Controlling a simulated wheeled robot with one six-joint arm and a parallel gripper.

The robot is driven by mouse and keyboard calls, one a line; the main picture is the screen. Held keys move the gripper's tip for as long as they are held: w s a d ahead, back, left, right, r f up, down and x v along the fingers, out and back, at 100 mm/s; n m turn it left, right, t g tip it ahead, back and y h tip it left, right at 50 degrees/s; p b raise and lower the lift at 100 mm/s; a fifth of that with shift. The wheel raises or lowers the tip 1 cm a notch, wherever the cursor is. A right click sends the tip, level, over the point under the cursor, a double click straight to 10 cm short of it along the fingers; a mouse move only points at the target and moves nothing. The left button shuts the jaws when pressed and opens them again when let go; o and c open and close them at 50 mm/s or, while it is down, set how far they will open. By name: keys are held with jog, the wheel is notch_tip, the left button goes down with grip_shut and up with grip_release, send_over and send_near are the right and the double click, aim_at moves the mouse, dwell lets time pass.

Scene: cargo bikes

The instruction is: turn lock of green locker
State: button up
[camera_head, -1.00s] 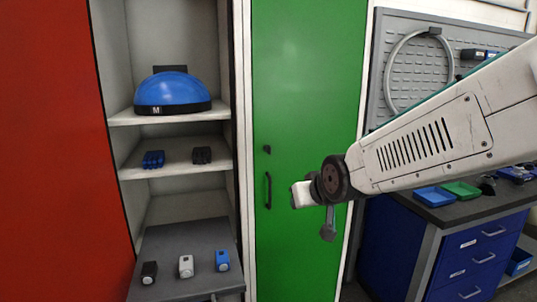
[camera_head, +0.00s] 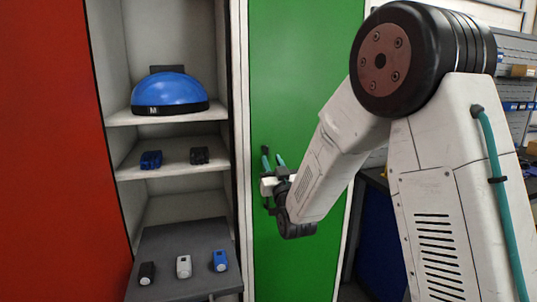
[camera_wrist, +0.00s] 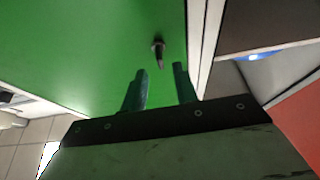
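The green locker (camera_head: 305,80) is closed; its door also fills much of the wrist view (camera_wrist: 80,50). Its small dark lock (camera_head: 265,149) sits near the door's left edge. In the wrist view the lock (camera_wrist: 158,48) sticks out just beyond the fingertips, roughly between them. My gripper (camera_head: 272,160) has its teal fingers pointing at the door just below and right of the lock. In the wrist view my gripper (camera_wrist: 160,68) is open with nothing between its fingers. I cannot tell whether it touches the lock. The door handle is mostly hidden behind the gripper.
Left of the green door is an open shelf (camera_head: 180,117) with a blue helmet (camera_head: 170,90) and pairs of gloves. Several small devices lie on its lower grey board (camera_head: 195,240). A red locker (camera_head: 45,150) is at far left. A blue workbench cabinet (camera_head: 375,240) stands at right.

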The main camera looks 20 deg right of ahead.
aim_at(268, 153)
jog(key=shift+x, duration=2.35)
grip_shut()
